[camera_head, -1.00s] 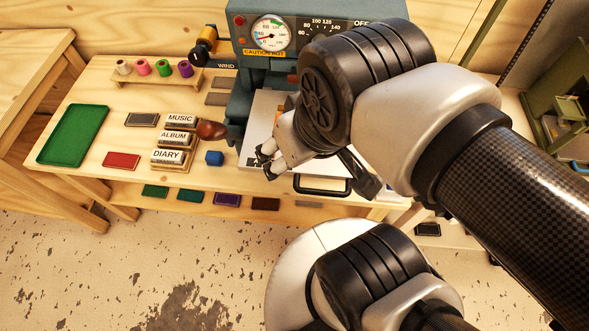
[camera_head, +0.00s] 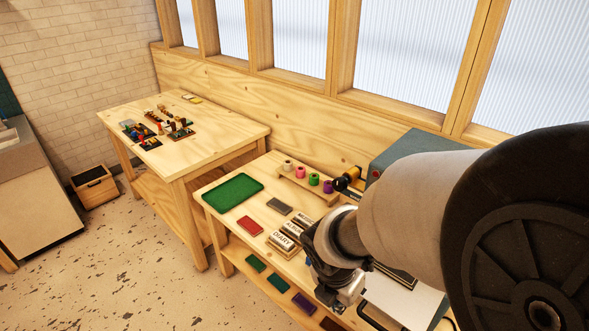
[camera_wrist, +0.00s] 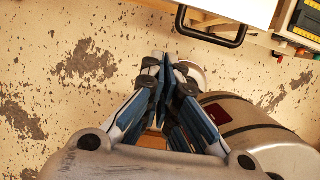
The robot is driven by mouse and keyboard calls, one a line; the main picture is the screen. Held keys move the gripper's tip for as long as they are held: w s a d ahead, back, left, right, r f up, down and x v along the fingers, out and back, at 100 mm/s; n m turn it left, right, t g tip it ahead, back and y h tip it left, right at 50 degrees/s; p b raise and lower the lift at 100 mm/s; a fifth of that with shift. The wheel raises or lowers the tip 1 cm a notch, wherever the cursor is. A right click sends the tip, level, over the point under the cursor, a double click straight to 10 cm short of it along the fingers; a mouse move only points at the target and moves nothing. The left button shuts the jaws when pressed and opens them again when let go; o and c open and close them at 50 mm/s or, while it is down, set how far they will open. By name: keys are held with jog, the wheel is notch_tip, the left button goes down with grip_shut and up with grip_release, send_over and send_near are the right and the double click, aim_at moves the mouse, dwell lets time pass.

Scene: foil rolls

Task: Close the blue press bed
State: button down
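The blue-grey press (camera_head: 405,150) stands on the bench at right, largely hidden behind my arm. Its pale flat bed (camera_head: 405,298) sticks out toward the bench's front, with a black handle at its front edge. In the wrist view the bed (camera_wrist: 235,8) is at the top edge and its black handle (camera_wrist: 212,38) hangs toward the bare floor. My gripper (camera_head: 338,292) is left of the bed in the head view. In the wrist view my gripper (camera_wrist: 170,66) has its fingertips together with nothing seen between them, apart from the handle.
Label stamps (camera_head: 288,235), a green tray (camera_head: 233,190), a red pad (camera_head: 250,226) and a rack of coloured rolls (camera_head: 307,182) are on the bench left of the press. Another wooden table (camera_head: 200,135) stands farther left. The floor (camera_head: 130,270) in front is clear.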

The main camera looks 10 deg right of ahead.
aim_at(387, 279)
jog(key=w+d+f+b, duration=0.4)
jog(key=d+f, duration=0.1)
jog(key=f, duration=0.4)
jog(key=shift+d, duration=0.1)
jog(key=w+d+p, duration=0.3)
jog(key=d+p, duration=0.1)
jog(key=w+d+p, duration=0.4)
jog(key=d, duration=0.1)
jog(key=w+d+p, duration=0.3)
jog(key=d+p, duration=0.1)
jog(key=shift+w+d+r+p, duration=0.1)
jog(key=shift+w+d+p, duration=0.05)
jog(key=shift+p, duration=0.15)
jog(key=shift+w+d, duration=0.35)
jog(key=shift+d, duration=0.05)
jog(key=shift+a, duration=0.1)
